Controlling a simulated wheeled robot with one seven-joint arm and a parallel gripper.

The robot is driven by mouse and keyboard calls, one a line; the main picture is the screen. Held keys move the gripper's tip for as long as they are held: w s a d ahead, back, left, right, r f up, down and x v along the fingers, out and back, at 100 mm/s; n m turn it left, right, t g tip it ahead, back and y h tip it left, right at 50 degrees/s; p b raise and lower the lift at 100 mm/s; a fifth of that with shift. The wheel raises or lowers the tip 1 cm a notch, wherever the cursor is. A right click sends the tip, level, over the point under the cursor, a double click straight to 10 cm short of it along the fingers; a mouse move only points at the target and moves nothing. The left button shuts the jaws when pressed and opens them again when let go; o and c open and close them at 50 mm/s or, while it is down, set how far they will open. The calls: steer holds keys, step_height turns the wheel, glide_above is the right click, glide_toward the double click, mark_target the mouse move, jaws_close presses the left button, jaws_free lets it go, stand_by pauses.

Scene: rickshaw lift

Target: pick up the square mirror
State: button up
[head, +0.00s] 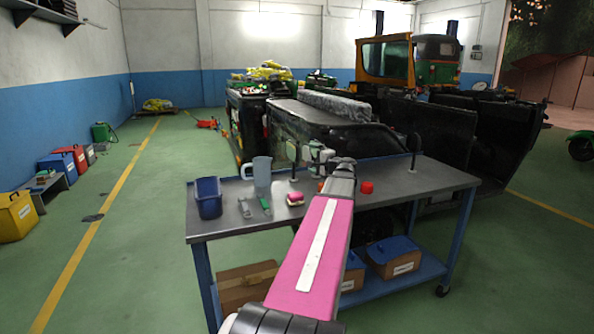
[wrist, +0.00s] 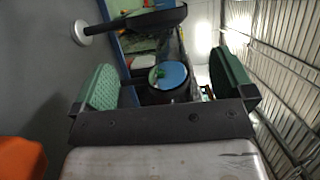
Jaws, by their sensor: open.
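My gripper (head: 317,154) is above the far side of the metal workbench, its green-padded fingers apart. Another stand with a dark head (head: 413,150) is at the right.
The workbench (head: 420,187) holds a blue bin (head: 208,197), a grey jug (head: 262,171), a pink-topped item (head: 295,199) and a red item (head: 367,187) beside my arm. A black vehicle body (head: 340,135) stands close behind.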

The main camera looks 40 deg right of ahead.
mark_target(298, 153)
steer(key=w, duration=1)
steer(key=shift+a+f, duration=0.2)
steer(key=shift+a, duration=0.1)
steer(key=c, duration=1.1)
steer(key=shift+r, duration=0.1)
